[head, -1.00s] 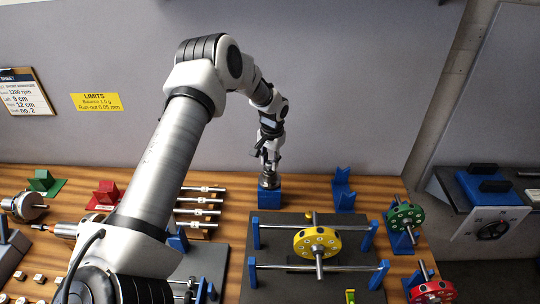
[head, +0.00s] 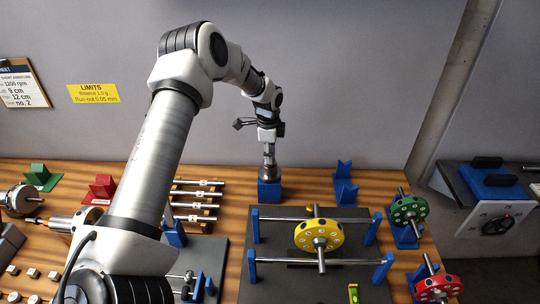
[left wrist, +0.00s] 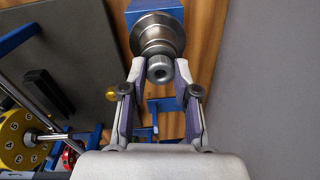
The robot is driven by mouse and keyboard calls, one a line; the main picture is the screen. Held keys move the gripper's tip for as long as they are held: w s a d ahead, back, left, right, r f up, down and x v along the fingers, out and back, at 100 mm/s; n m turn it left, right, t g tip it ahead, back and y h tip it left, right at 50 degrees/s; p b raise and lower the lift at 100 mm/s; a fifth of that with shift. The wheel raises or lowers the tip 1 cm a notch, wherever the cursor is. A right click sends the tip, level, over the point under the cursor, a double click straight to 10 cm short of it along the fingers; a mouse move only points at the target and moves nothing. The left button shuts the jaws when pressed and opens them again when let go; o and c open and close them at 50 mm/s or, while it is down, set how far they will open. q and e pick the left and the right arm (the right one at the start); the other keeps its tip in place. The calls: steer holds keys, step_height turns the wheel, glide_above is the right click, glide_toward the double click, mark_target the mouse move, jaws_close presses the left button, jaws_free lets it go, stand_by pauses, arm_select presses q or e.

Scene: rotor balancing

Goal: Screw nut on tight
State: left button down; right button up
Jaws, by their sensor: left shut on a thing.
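My left gripper (head: 268,149) reaches down at the back of the bench, over a stepped metal piece (head: 269,171) seated on a blue block (head: 269,190). In the left wrist view the two fingertips (left wrist: 160,70) are shut on the sides of a small grey round nut (left wrist: 160,68) with a dark hole in its middle. Behind the nut the wider shiny metal piece (left wrist: 157,35) sits on the blue block (left wrist: 153,9). Whether the nut bears fully against the metal piece is hard to tell. My right gripper is in neither view.
A yellow rotor (head: 319,235) lies on a rail stand to the front right of the block. Green (head: 408,210) and red (head: 437,289) rotors stand further right. An empty blue V-block (head: 344,183) is beside it. Several shafts (head: 197,206) lie left. The wall is close behind.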

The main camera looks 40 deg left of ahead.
arm_select(q)
steer(key=m, duration=0.2)
steer(key=m+b, duration=0.1)
steer(key=shift+f+m, duration=0.2)
steer(key=shift+m, duration=0.2)
steer(key=shift+r+m, duration=0.2)
steer(key=shift+m, duration=0.4)
steer(key=shift+a+f+m+b, duration=0.15)
steer(key=shift+m+b, duration=0.35)
steer(key=shift+m, duration=0.6)
steer(key=m+b, duration=0.1)
steer(key=m, duration=0.3)
steer(key=shift+f+h, duration=0.1)
steer(key=shift+h, duration=0.3)
steer(key=shift+m+b, duration=0.3)
steer(key=shift+m, duration=0.7)
steer(key=shift+r+m+g, duration=0.2)
steer(key=shift+m+g, duration=0.1)
steer(key=shift+m, duration=0.8)
